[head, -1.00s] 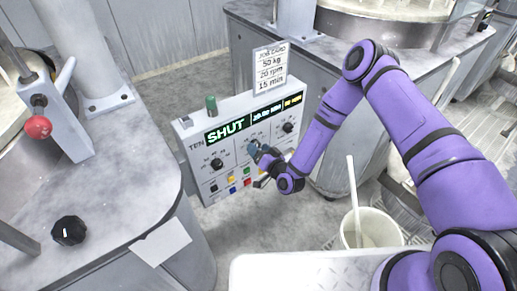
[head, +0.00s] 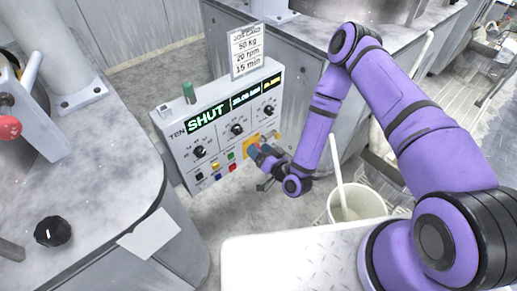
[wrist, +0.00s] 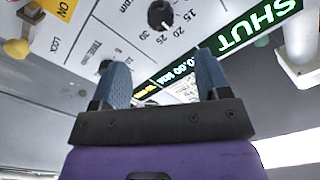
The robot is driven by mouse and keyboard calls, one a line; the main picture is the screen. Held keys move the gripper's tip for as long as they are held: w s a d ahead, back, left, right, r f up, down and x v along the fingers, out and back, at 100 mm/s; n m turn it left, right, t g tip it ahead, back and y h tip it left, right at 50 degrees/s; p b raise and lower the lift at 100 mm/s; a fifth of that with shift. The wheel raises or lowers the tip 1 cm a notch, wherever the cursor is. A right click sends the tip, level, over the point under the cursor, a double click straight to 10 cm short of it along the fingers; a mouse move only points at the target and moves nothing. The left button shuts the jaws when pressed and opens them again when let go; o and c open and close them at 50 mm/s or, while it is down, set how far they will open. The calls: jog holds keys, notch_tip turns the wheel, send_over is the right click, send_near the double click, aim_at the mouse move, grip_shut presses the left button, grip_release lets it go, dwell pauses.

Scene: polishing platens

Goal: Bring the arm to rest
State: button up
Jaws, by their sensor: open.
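My arm reaches from the lower right of the head view, bent at a high elbow. My gripper (head: 254,152) is low, in front of the lower right part of the control box (head: 222,128). In the wrist view my gripper (wrist: 163,80) shows two blue fingers apart with nothing between them. The box face with a knob (wrist: 160,14) and the lit display (wrist: 262,22) lies beyond the fingers. I cannot tell whether a fingertip touches the box. The display reads SHUT.
A job card (head: 247,50) stands on the box beside a green button (head: 188,92). A white bucket (head: 357,204) with a stick is right of my gripper. A grey machine cabinet (head: 100,190) is at left. Grey floor lies between box and bucket.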

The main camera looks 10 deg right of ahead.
jog(key=w+d+r+n+g+h, duration=0.1)
jog(key=w+d+r+n+g, duration=0.15)
jog(key=w+r, duration=0.35)
jog(key=w+d+r+n+g+h, duration=0.1)
jog(key=w+d+r+n+g, duration=0.2)
jog(key=r, duration=0.6)
jog(key=s+d+r+h, duration=0.15)
jog(key=d+r, duration=0.25)
jog(key=r, duration=0.5)
jog(key=d+r+h, duration=0.3)
jog(key=d+r, duration=0.1)
jog(key=r, duration=0.4)
jog(key=s+d+r+m+g+h, duration=0.1)
jog(key=s+d+r+m+h, duration=0.1)
jog(key=s+d+r, duration=0.35)
jog(key=s+d+r+m+g+h, duration=0.1)
jog(key=s+d+r+h, duration=0.1)
jog(key=s+r, duration=0.7)
jog(key=s+d+r+m+g, duration=0.1)
jog(key=s+r, duration=0.1)
jog(key=s, duration=0.7)
jog(key=s+d+r+m+g, duration=0.1)
jog(key=s+r, duration=0.2)
jog(key=s, duration=0.6)
jog(key=shift+s, duration=0.2)
